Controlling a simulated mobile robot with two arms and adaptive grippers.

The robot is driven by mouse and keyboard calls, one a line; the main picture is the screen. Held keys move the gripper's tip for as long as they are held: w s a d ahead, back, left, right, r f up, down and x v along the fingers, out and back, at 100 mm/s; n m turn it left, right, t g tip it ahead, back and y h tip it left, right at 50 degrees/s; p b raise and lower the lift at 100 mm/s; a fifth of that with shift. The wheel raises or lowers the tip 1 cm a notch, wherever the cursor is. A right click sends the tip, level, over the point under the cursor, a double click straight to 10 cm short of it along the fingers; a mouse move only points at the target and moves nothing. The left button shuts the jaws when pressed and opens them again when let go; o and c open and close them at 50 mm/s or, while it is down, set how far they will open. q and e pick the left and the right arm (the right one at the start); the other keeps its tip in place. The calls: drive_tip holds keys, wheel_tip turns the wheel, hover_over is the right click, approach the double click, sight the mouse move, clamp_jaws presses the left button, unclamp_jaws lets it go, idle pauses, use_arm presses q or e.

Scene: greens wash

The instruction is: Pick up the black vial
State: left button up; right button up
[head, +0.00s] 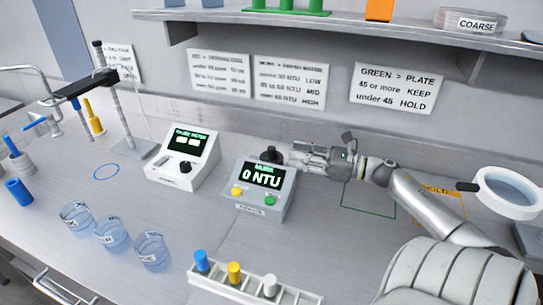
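A black-topped piece, which looks like the black vial (270,154), stands upright in the top of the grey meter (277,205) that reads "0 NTU". Only its dark upper part shows; anything below is hidden in the meter. My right gripper (292,155) comes in from the right, lying roughly level, with its fingertips just right of the black top. I cannot tell whether the fingers touch it or how far apart they are. My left gripper is not in view.
A white rack (228,286) holds blue-, yellow- and white-capped vials in front. Three clear blue beakers (113,235) stand at front left. A second white meter (182,162) is left of the grey one. A magnifier (508,191) is at right; a shelf (330,38) overhangs the back.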

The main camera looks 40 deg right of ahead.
sight(279, 158)
drive_tip(key=shift+w+a, duration=0.1)
drive_tip(key=shift+w, duration=0.45)
drive_tip(key=shift+p+x, duration=0.55)
drive_tip(key=shift+x, duration=2.05)
drive_tip(key=shift+c, duration=0.3)
clamp_jaws()
